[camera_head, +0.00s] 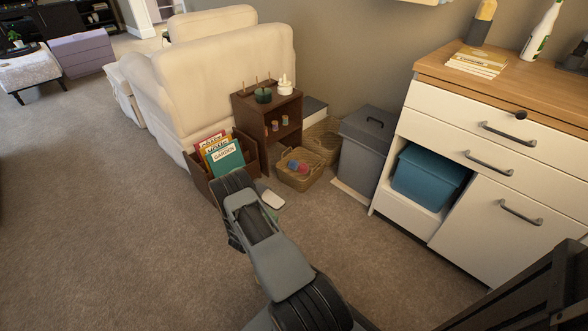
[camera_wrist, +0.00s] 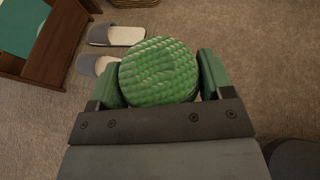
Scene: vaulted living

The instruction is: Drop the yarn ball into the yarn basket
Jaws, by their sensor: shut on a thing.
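My gripper (camera_wrist: 160,78) is shut on a green, coarsely wound yarn ball (camera_wrist: 158,66) in the wrist view, one green finger on each side of it. In the head view my forearm hides most of the gripper and ball. A wicker basket (camera_head: 318,181) stands on the carpet beyond my arm, with a red ball (camera_head: 303,167) and a blue ball (camera_head: 293,165) in it. Part of a basket rim (camera_wrist: 135,3) shows at the top edge of the wrist view, ahead of the held ball and apart from it.
Slippers (camera_wrist: 118,36) lie on the carpet between my gripper and the basket. A magazine box (camera_head: 200,184) and small brown shelf (camera_head: 250,123) stand left of the basket. A grey bin (camera_head: 362,152) and white cabinet (camera_head: 470,185) are on the right. Open carpet lies at left.

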